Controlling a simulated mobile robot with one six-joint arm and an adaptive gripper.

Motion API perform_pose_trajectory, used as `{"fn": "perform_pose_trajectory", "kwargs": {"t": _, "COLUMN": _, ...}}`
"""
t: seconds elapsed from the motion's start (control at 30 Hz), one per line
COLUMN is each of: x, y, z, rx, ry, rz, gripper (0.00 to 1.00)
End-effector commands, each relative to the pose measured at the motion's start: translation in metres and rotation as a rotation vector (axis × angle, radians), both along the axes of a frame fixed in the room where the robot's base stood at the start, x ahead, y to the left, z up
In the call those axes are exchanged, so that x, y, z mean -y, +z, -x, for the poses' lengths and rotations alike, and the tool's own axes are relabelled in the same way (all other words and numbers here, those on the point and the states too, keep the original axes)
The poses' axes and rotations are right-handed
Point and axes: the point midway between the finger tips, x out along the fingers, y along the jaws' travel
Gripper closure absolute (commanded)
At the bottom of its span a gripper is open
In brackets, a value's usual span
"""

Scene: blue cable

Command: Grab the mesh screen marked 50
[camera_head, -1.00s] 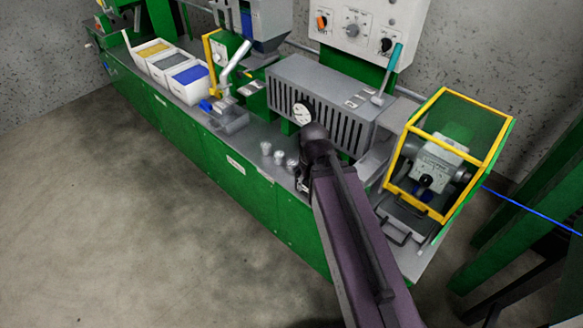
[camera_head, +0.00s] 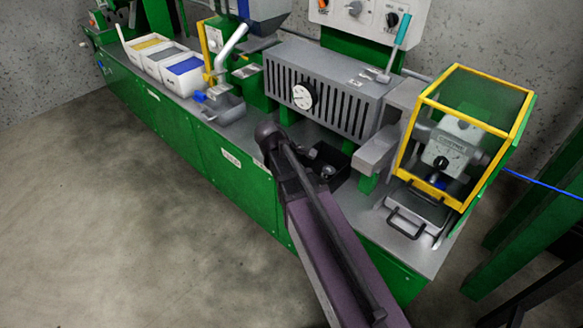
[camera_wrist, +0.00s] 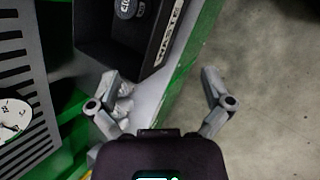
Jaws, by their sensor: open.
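My gripper (camera_wrist: 163,82) is open and empty in the wrist view, its two fingers spread apart near the bench's front edge. Pale grey pieces (camera_wrist: 124,88), possibly mesh screens, show partly behind the left finger; no marking can be read on them. A dark round piece (camera_wrist: 127,8) with a small, unclear number lies in the black box at the top of the wrist view. I cannot tell which piece is marked 50. In the head view my arm hides part of the bench edge.
The black box (camera_wrist: 163,48) is lettered WASTE; it also shows beside my arm in the head view (camera_head: 340,157). A slotted grey housing with a gauge (camera_head: 303,96) stands behind it. A yellow-framed guard (camera_head: 414,128) is at right. The floor (camera_head: 90,220) in front is clear.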

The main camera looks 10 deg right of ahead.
Motion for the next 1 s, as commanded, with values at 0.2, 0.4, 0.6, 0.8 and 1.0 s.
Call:
{"fn": "perform_pose_trajectory", "kwargs": {"t": 0.2, "x": -0.017, "y": -0.035, "z": -0.041, "rx": -0.086, "ry": 0.245, "rz": 0.201, "gripper": 0.00}}
{"fn": "perform_pose_trajectory", "kwargs": {"t": 0.4, "x": -0.038, "y": -0.053, "z": -0.074, "rx": -0.184, "ry": 0.449, "rz": 0.394, "gripper": 0.00}}
{"fn": "perform_pose_trajectory", "kwargs": {"t": 0.6, "x": -0.062, "y": -0.067, "z": -0.103, "rx": -0.298, "ry": 0.624, "rz": 0.589, "gripper": 0.00}}
{"fn": "perform_pose_trajectory", "kwargs": {"t": 0.8, "x": -0.083, "y": -0.072, "z": -0.122, "rx": -0.390, "ry": 0.736, "rz": 0.732, "gripper": 0.00}}
{"fn": "perform_pose_trajectory", "kwargs": {"t": 1.0, "x": -0.092, "y": -0.071, "z": -0.128, "rx": -0.432, "ry": 0.778, "rz": 0.794, "gripper": 0.00}}
